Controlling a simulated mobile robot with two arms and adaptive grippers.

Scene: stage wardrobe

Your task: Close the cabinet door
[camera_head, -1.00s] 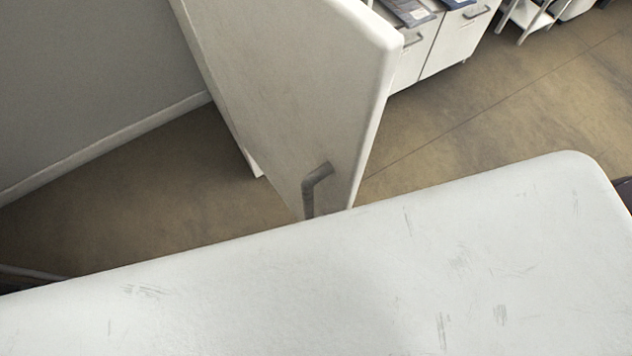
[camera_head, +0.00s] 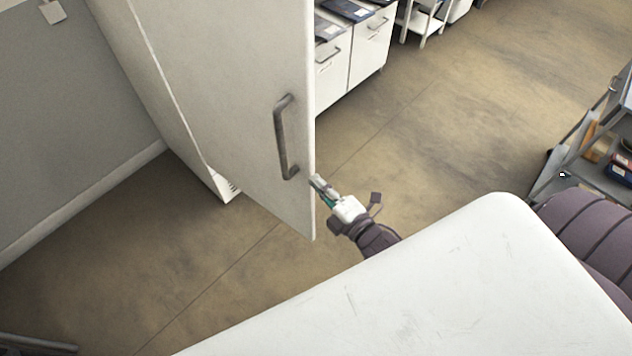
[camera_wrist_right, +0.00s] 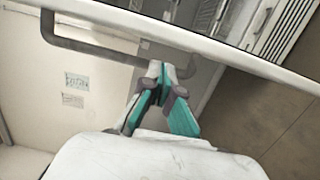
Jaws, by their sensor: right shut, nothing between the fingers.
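The white cabinet door (camera_head: 225,80) stands open from a tall white cabinet (camera_head: 190,150) at the left of the head view. Its grey bar handle (camera_head: 283,137) is near the free edge. My right gripper (camera_head: 317,182) is shut and empty beside that edge, close to the handle's lower end. In the right wrist view the shut fingertips (camera_wrist_right: 162,68) are close to the handle (camera_wrist_right: 90,48) and the door edge (camera_wrist_right: 200,43). I cannot tell whether they touch the door. My left gripper is not in view.
White low cabinets (camera_head: 345,65) and a white cart (camera_head: 422,18) stand beyond the door. A grey shelf unit (camera_head: 590,150) with several items is at the right. Brown floor (camera_head: 440,120) between them is clear. A grey wall (camera_head: 60,120) is at the left.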

